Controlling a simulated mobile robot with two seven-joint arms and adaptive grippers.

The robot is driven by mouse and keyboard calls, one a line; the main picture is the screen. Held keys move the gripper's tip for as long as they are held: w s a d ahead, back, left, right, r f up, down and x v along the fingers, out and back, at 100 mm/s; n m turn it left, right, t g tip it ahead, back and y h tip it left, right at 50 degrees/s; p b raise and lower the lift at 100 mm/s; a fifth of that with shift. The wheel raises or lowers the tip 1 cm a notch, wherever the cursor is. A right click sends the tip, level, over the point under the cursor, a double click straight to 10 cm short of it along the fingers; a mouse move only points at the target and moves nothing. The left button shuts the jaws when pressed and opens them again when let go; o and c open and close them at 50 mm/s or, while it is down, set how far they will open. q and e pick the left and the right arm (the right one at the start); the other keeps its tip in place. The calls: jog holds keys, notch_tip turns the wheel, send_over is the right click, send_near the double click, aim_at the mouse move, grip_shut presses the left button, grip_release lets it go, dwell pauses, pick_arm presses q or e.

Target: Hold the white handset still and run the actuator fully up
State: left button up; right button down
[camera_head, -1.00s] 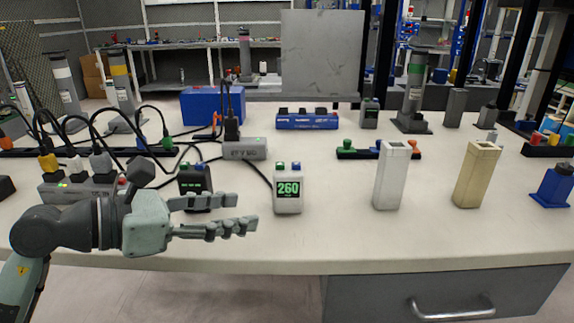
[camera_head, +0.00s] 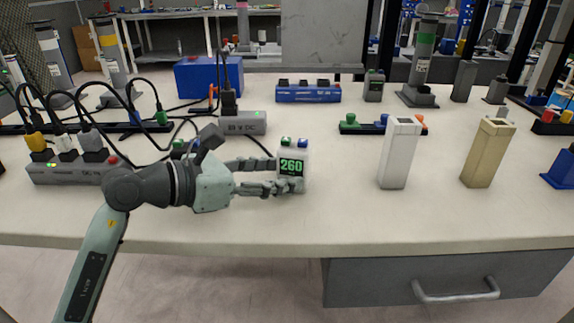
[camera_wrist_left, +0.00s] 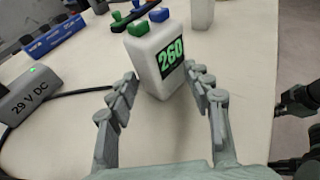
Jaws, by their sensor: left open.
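The white handset (camera_head: 303,172) stands upright on the table, with 260 in green on its dark display and a green and a blue button on top. It also shows in the left wrist view (camera_wrist_left: 149,65). My left gripper (camera_head: 290,176) is open, with its fingers on either side of the handset; I cannot tell whether they touch it. In the left wrist view the fingertips (camera_wrist_left: 161,84) flank its lower part. Several grey columns with coloured bands, one green-banded (camera_head: 421,60), stand behind; which is the actuator is unclear.
A white hollow post (camera_head: 396,160) and a beige one (camera_head: 485,160) stand to the right. A grey DC power box (camera_head: 243,123) and a cabled power strip (camera_head: 70,173) lie left. A dark handset is mostly hidden behind my gripper. The front table edge is clear.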

pick_arm(q)
jog(key=shift+w+d+f, duration=0.2)
jog(key=shift+w+d, duration=0.2)
jog(key=shift+d, duration=0.2)
grip_shut()
jog(key=c, duration=1.1)
grip_release()
jog(key=o, duration=1.5)
jog(key=shift+o, duration=0.2)
